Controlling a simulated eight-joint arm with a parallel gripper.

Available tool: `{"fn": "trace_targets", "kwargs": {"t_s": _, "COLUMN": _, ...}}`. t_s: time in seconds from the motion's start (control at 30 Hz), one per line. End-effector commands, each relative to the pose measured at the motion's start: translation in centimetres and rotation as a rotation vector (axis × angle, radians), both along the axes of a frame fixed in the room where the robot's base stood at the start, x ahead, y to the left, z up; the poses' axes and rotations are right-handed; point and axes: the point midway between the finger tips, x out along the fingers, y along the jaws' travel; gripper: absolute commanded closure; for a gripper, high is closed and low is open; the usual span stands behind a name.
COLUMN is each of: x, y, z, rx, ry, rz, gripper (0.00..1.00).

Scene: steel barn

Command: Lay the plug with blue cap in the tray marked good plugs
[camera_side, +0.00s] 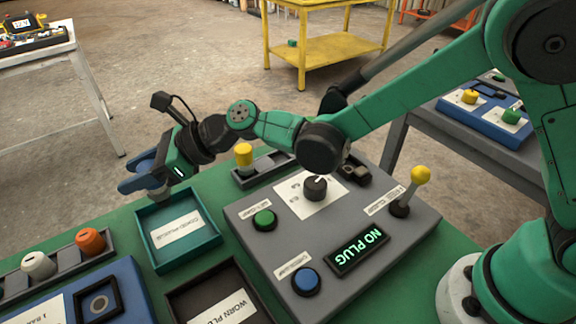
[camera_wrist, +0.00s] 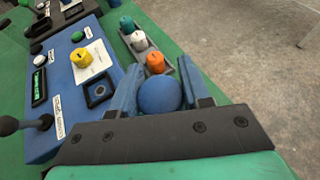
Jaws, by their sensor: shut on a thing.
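My gripper (camera_side: 140,174) is shut on the plug with blue cap. In the wrist view the round blue cap (camera_wrist: 160,95) sits between the two blue fingers of my gripper (camera_wrist: 160,82). In the side view the fingers mostly hide the plug; a grey part (camera_side: 159,193) shows below them. The good plugs tray (camera_side: 151,240) is a teal open tray with a white label on its floor, and no plug shows in it. My gripper is raised near its back left edge; I cannot tell the exact height. The tray does not show in the wrist view.
A dark worn plugs tray (camera_side: 178,299) stands in front of it. A grey panel (camera_side: 351,285) with buttons, a lever and a "NO PLUG" display is to the right. A rack with orange (camera_side: 90,240) and white plugs (camera_side: 38,265) and a blue panel (camera_side: 135,295) are at left.

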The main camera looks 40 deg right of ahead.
Motion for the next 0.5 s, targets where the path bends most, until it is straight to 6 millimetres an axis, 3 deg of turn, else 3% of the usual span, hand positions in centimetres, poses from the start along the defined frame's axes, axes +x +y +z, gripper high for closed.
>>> {"fn": "trace_targets", "kwargs": {"t_s": 0.1, "x": 0.0, "y": 0.0, "z": -2.2, "rx": 0.000, "ry": 0.000, "rz": 0.000, "gripper": 1.00}}
{"fn": "trace_targets", "kwargs": {"t_s": 0.5, "x": 0.0, "y": 0.0, "z": -6.3, "rx": 0.000, "ry": 0.000, "rz": 0.000, "gripper": 1.00}}
